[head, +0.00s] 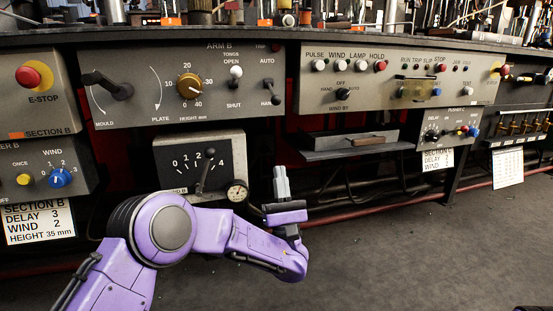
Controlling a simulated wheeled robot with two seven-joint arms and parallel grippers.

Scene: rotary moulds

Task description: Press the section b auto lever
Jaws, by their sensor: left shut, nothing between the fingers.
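The section B panel marked ARM B (140,110) runs across the upper left of the head view. Its small black auto lever (271,91) is at the panel's right end, between the label AUTO above and HAND below. The lever's tip points down toward HAND. My left gripper (281,178) points up, its grey fingers shut and empty. In the picture it is below the lever and slightly right of it, apart from it. Nothing hides the lever. My right gripper is not in view.
Near the lever are an OPEN/SHUT tongs switch (235,78), a yellow-brown height knob (190,86) and a large black mould lever (108,86). A dial box (222,150) with a gauge (237,191) sits below. A grey tray (350,142) juts out to the right.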

